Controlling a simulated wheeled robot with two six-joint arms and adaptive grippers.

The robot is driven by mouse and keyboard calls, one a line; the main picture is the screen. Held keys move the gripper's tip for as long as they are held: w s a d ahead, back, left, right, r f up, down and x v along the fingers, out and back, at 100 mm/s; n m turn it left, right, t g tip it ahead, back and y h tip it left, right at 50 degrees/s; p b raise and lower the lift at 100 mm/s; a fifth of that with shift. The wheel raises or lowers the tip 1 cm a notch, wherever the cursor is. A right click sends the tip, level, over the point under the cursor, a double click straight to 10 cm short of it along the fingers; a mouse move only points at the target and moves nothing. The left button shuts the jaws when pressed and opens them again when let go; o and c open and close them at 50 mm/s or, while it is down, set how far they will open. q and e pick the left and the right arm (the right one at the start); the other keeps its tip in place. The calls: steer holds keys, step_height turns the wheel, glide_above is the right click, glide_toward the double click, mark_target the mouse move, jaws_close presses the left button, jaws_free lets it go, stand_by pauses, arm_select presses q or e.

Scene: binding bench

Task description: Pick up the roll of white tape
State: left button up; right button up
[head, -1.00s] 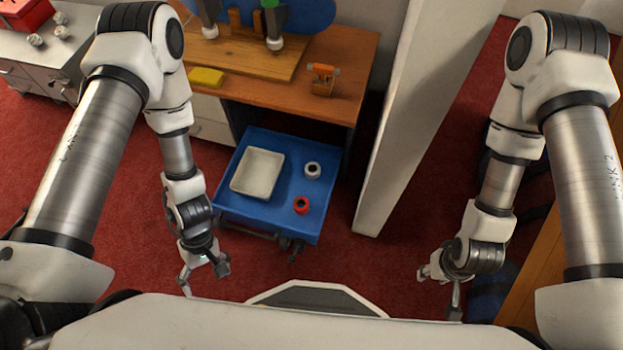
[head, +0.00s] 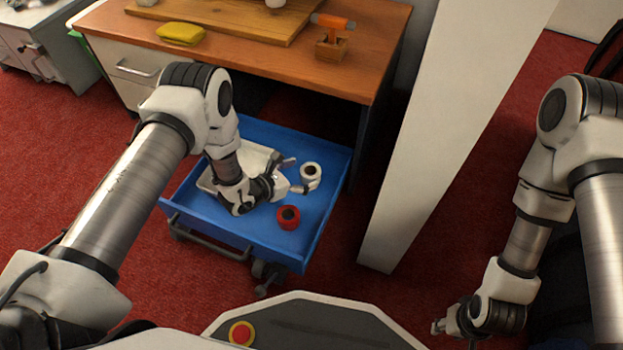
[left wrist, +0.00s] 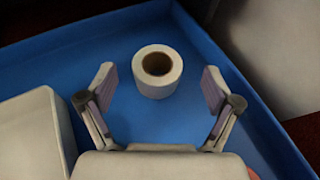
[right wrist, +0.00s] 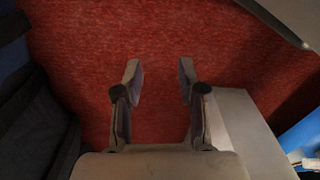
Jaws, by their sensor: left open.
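The roll of white tape (head: 311,172) sits on the blue cart's top, right of the white tray. In the left wrist view the white tape (left wrist: 158,84) lies just ahead of my fingertips, roughly centred between them, its brown core facing up. My left gripper (head: 293,175) is open and empty beside the roll; its two fingers (left wrist: 158,80) are spread wide in the left wrist view. My right gripper (right wrist: 160,72) is open and empty above red carpet, far to the right of the cart.
A red tape roll (head: 288,217) stands on the blue cart (head: 318,235), nearer me than the white one. A white tray (head: 255,157) lies left, partly hidden by my left arm. The wooden desk (head: 370,75) is behind; a white pillar (head: 440,150) stands right.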

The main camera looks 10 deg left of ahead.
mark_target(310, 171)
arm_select(q)
steer(key=shift+w+d+f+b, duration=0.4)
steer(key=shift+w+f+b, duration=0.2)
steer(key=shift+b, duration=0.05)
steer(key=shift+w+d+f+b, duration=0.35)
steer(key=shift+w+f+b, duration=0.2)
steer(key=shift+w+b, duration=0.05)
steer(key=shift+w+d, duration=0.25)
steer(key=shift+w, duration=0.05)
steer(key=shift+r, duration=0.2)
steer(key=c, duration=1.3)
arm_select(e)
steer(key=f, duration=0.2)
steer(key=w+f, duration=0.1)
steer(key=shift+f, duration=0.35)
